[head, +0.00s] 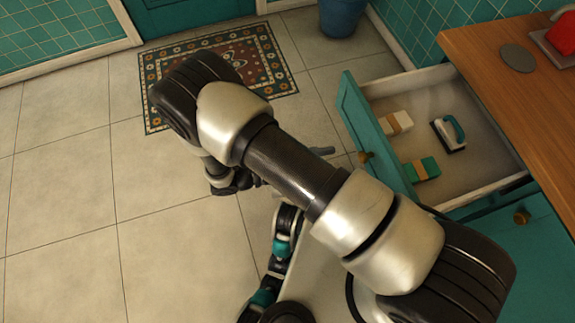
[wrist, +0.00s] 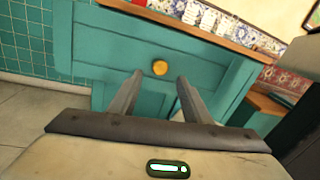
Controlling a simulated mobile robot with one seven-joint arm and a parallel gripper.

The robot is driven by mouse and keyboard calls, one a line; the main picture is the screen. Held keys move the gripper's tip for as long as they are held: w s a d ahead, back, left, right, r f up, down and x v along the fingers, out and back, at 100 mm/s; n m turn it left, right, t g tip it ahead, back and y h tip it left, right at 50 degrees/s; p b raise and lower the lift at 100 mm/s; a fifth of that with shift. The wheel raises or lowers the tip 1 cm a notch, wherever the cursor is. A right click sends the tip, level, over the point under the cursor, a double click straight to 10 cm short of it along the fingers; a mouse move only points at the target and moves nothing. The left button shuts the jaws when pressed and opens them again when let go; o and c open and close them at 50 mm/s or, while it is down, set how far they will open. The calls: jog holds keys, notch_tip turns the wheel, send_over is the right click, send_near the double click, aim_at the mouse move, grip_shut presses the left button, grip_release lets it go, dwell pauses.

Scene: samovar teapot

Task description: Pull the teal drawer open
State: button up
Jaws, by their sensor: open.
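The teal drawer (head: 377,135) stands pulled out from the cabinet at the right in the head view, its inside in plain sight. Its round brass knob (head: 366,157) is on the front panel. In the wrist view the teal drawer front (wrist: 150,50) faces me, with the brass knob (wrist: 160,68) near its middle. My gripper (wrist: 160,78) is open, and the knob appears beyond and between its fingertips, with no contact visible. In the head view my arm hides most of the gripper; part of a finger shows near the drawer front.
The drawer holds a cream block (head: 388,124), a green block (head: 421,169) and a teal-handled brush (head: 449,133). A wooden counter (head: 500,70) stands above it, with a grey disc (head: 517,58). A patterned rug (head: 255,65) and blue bin (head: 341,15) lie beyond. Tiled floor at left is clear.

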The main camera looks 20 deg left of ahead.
jog(key=v, duration=1)
